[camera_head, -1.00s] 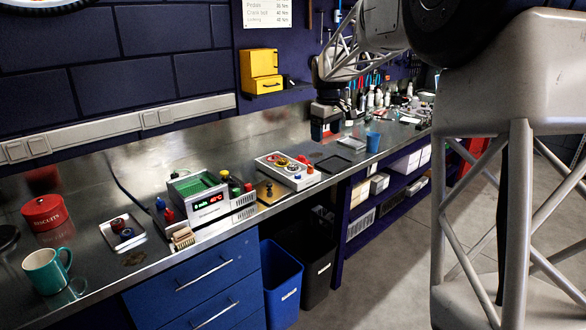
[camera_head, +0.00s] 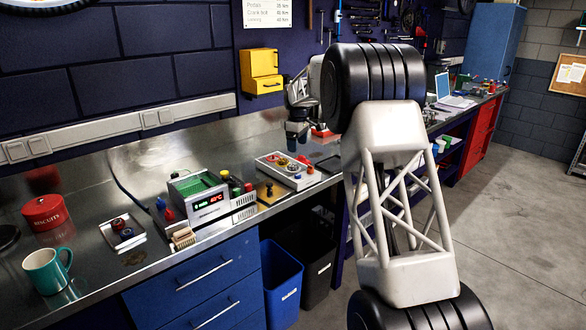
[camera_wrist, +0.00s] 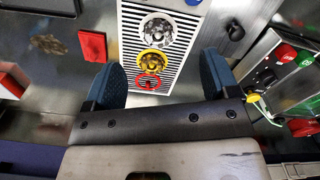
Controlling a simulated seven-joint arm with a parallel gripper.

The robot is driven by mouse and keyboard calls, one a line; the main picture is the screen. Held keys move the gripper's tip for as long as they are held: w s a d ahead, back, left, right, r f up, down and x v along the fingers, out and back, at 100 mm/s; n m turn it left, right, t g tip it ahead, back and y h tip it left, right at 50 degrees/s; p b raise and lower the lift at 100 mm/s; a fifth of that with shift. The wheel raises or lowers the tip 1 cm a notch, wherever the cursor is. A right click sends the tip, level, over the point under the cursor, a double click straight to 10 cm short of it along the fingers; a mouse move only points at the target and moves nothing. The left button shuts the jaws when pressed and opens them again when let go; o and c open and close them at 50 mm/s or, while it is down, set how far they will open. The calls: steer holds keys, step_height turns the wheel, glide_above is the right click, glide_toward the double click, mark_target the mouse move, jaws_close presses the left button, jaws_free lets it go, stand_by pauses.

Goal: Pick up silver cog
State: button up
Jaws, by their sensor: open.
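In the wrist view, the silver cog (camera_wrist: 157,29) lies on a pale box with a black-striped top (camera_wrist: 128,45). The gold cog (camera_wrist: 151,62) and a red ring (camera_wrist: 147,83) lie in line with it, nearer my gripper. My gripper (camera_wrist: 161,78) is open and empty, its two blue fingertips to either side of the box, with the silver cog beyond them. In the head view, my gripper (camera_head: 298,143) hangs above the bench behind the box (camera_head: 290,178); the cogs there are small.
A red block (camera_wrist: 93,45) lies left of the box in the wrist view. A small tray (camera_head: 122,233), a teal mug (camera_head: 46,270) and a red biscuit tin (camera_head: 44,212) are farther left.

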mark_target(294, 166)
steer(key=shift+w+a+f, duration=0.65)
steer(key=shift+w+f, duration=0.25)
steer(key=shift+f, duration=0.1)
steer(key=shift+f, duration=1.2)
steer(key=shift+f, duration=0.1)
steer(key=shift+s+f, duration=0.2)
steer(key=shift+f, duration=2.3)
steer(key=shift+c, duration=0.3)
steer(key=c, duration=1)
